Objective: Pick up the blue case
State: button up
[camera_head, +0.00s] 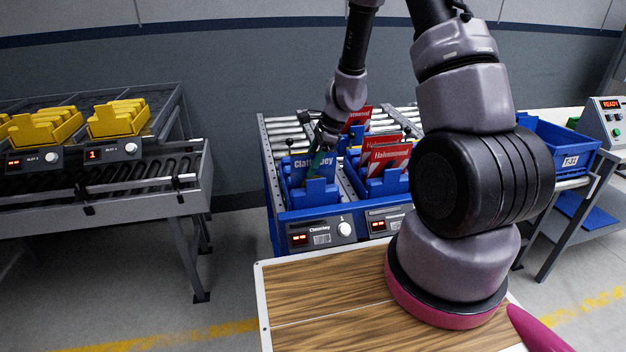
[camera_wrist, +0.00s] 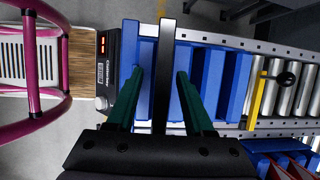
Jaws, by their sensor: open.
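The blue case (camera_head: 301,168) with white lettering stands upright in a slot of a blue holder (camera_head: 312,201) in the head view. My gripper (camera_head: 319,162) is at this case, with a green finger in front of its face, partly hiding the lettering. In the wrist view my gripper (camera_wrist: 160,72) is open, its two green fingers pointing down toward the holder. A thin dark upright edge (camera_wrist: 165,75), apparently the case seen from above, runs between the fingers with a gap on each side. The lower part of the case is hidden in the holder.
Red cases (camera_head: 388,154) stand in the neighbouring holder to the right. A metal roller conveyor (camera_head: 278,130) lies around the holders. A wood-topped surface (camera_head: 335,320) is in front. Yellow bins (camera_head: 118,118) sit on a rack at left; a blue bin (camera_head: 560,150) is at right.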

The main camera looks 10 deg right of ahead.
jog(key=shift+f, duration=0.1)
grip_shut()
dwell(1.3)
